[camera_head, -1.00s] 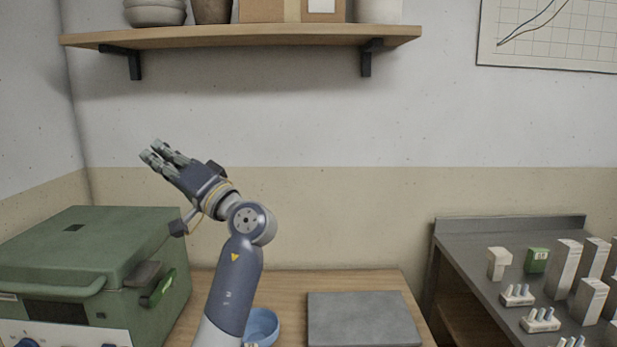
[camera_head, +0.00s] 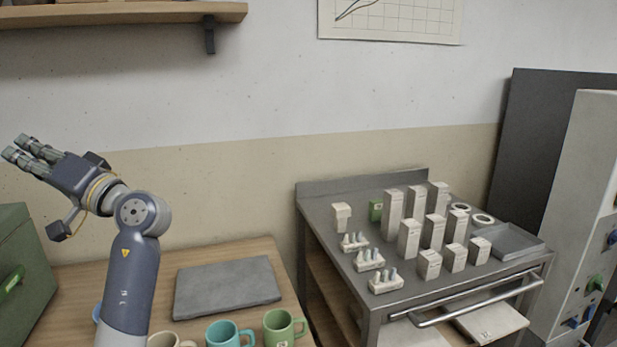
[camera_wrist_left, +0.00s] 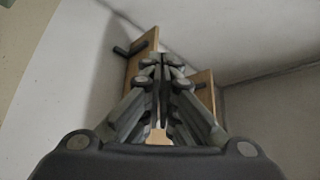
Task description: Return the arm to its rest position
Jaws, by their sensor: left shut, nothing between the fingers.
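My left arm (camera_head: 134,262) rises from the bottom left of the head view, bent at the elbow. Its gripper (camera_head: 20,150) points up and left in the air, in front of the wall. In the left wrist view the fingers of my left gripper (camera_wrist_left: 160,62) are together with nothing between them. Beyond them the wooden wall shelf (camera_wrist_left: 143,50) shows, apart from the fingers. My right gripper is in neither view.
A wooden table holds a grey slab (camera_head: 228,287), a teal mug (camera_head: 228,335) and a green mug (camera_head: 283,328). A green box (camera_head: 22,265) stands at the left. A metal table (camera_head: 325,212) at the right carries several white blocks. The wall shelf (camera_head: 120,14) is above.

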